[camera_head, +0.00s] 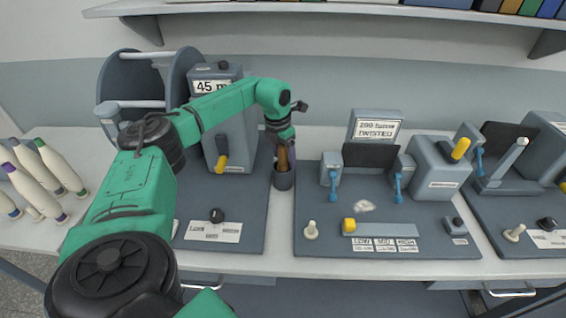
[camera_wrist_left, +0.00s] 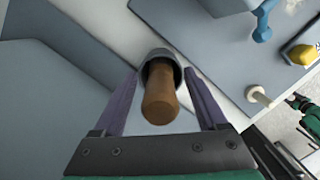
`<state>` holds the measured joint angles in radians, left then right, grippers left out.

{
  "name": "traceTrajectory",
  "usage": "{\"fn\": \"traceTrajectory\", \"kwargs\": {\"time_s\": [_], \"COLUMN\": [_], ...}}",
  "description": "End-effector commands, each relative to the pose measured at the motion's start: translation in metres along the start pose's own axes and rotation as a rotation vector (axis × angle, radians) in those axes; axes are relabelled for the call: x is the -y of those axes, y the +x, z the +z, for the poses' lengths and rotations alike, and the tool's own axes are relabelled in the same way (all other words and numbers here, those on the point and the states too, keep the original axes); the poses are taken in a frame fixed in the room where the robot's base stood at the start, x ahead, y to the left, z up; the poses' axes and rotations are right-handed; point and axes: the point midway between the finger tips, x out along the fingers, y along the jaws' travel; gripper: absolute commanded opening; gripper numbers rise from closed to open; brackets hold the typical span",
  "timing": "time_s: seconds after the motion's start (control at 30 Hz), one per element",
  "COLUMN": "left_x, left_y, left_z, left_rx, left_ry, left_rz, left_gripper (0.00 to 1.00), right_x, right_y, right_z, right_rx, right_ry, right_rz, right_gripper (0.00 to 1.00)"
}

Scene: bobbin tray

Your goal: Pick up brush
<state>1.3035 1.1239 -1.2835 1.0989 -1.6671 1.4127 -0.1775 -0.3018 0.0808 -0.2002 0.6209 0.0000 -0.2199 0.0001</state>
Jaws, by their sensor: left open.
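The brush shows as a brown handle (camera_head: 283,158) standing in a small dark grey cup (camera_head: 283,180) between two machine boards. In the left wrist view the brown handle (camera_wrist_left: 160,98) points toward the camera, and its lower part is inside the cup (camera_wrist_left: 152,56). The bristles are hidden. My left gripper (camera_head: 285,142) is directly above the cup, pointing down. In the left wrist view its purple fingers (camera_wrist_left: 160,78) are apart, one on each side of the handle, with gaps visible between. No clear view of my right gripper is given.
A winding machine (camera_head: 225,110) stands close behind and left of the cup. The twisting machine's board (camera_head: 320,240) lies close to its right. A shelf (camera_head: 300,8) runs above the back.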

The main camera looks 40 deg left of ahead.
Motion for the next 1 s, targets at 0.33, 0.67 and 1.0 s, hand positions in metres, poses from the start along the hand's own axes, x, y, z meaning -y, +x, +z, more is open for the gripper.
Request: {"fn": "traceTrajectory", "kwargs": {"time_s": [0.33, 0.67, 1.0], "left_x": [0.000, 0.000, 0.000], "left_y": [0.002, 0.001, -0.040], "left_z": [0.000, 0.001, 0.008], "left_rx": [0.002, 0.002, 0.009], "left_ry": [0.000, 0.000, 0.001], "left_rz": [0.000, 0.000, 0.000], "left_gripper": [0.21, 0.00, 0.00], "right_x": [0.000, 0.000, 0.000], "right_y": [0.000, 0.001, 0.014], "right_z": [0.000, 0.000, 0.001], "right_rx": [0.001, 0.001, 0.000], "right_ry": [0.000, 0.000, 0.001], "right_rz": [0.000, 0.000, 0.000], "right_gripper": [0.68, 0.68, 0.68]}}
